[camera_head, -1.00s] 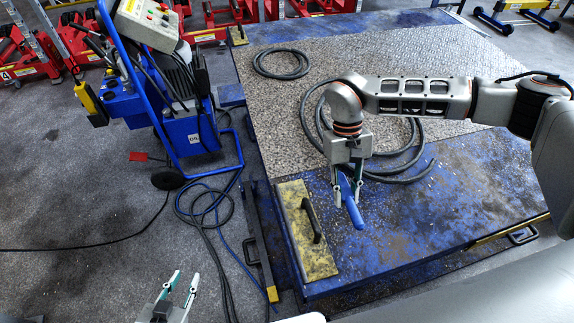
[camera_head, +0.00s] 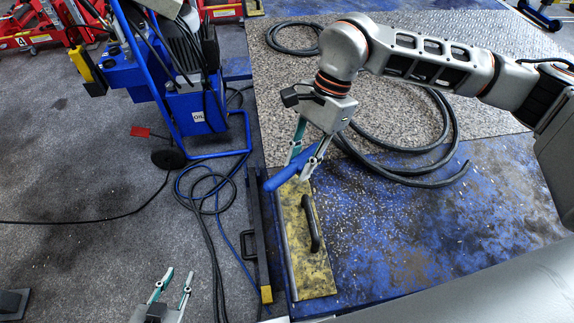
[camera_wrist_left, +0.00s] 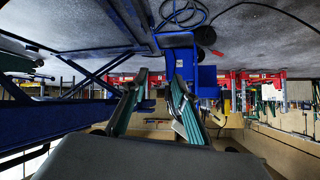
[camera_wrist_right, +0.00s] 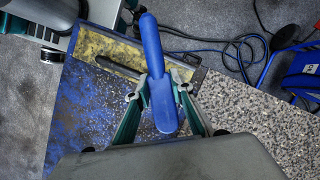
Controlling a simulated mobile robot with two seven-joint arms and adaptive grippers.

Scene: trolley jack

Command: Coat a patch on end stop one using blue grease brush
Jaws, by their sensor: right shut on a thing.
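The blue grease brush (camera_head: 284,173) is held in my right gripper (camera_head: 304,160), tilted, its lower end to the left. It also shows between the fingers in the right wrist view (camera_wrist_right: 153,50). A worn yellow end stop (camera_head: 308,262) with a black bar handle (camera_head: 312,222) lies at the near left edge of the blue platform (camera_head: 420,225). The brush appears above the far end of this end stop; I cannot tell whether they touch. No grease patch can be made out. My left gripper (camera_head: 172,284) is open and empty, low over the floor left of the platform.
A blue oil unit (camera_head: 195,105) on a wheeled frame stands left of the platform. Black hoses (camera_head: 425,170) lie coiled on the textured plate (camera_head: 475,100). Cables (camera_head: 205,190) loop on the floor beside a dark bar with a yellow end (camera_head: 258,235). Red jacks stand at the back.

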